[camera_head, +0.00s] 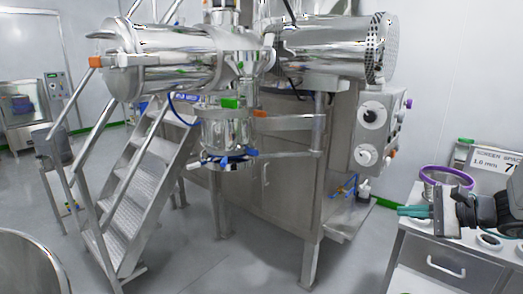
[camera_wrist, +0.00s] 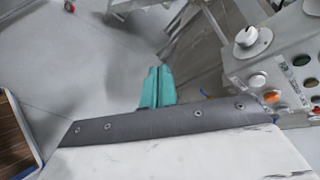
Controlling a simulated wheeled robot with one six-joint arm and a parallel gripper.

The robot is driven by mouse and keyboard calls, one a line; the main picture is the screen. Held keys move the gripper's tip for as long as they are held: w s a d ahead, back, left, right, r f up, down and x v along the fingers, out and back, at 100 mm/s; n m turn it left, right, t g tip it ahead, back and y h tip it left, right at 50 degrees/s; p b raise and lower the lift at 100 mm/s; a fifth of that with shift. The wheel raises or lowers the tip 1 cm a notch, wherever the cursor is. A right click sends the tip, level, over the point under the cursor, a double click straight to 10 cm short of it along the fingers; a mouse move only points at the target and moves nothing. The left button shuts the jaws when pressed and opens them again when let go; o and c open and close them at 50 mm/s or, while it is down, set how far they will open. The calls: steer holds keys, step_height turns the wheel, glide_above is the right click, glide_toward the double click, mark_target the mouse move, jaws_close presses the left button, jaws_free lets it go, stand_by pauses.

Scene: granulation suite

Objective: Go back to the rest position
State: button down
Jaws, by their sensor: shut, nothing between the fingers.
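My gripper (camera_head: 412,211) is at the right of the head view, above the left part of the white drawer cabinet (camera_head: 445,266). Its teal fingers point left and are together, with nothing between them. In the wrist view the teal fingers (camera_wrist: 157,88) are also closed, with grey floor and a grey metal surface beyond. My arm comes in from the right edge of the head view. No mark of a rest position shows.
A purple-rimmed ring (camera_head: 446,177) is close behind my gripper. A sign (camera_head: 490,160) stands behind it. The control panel (camera_head: 380,130) with knobs is on the steel machine to the left. Metal stairs (camera_head: 140,185) are farther left. Open floor (camera_head: 245,262) lies in front.

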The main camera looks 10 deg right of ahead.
steer(key=s+a+r+n+g+h, duration=0.2)
steer(key=s+a+n+g+h, duration=0.2)
steer(key=s+a+n, duration=0.5)
steer(key=s+a+r+n+g+h, duration=0.2)
steer(key=s+a+n+g+h, duration=0.2)
steer(key=s+a+n, duration=0.5)
steer(key=shift+s+a+r+g, duration=0.35)
steer(key=shift+s+a+g, duration=0.25)
steer(key=shift+s, duration=0.6)
steer(key=shift+d, duration=0.1)
stand_by(1.3)
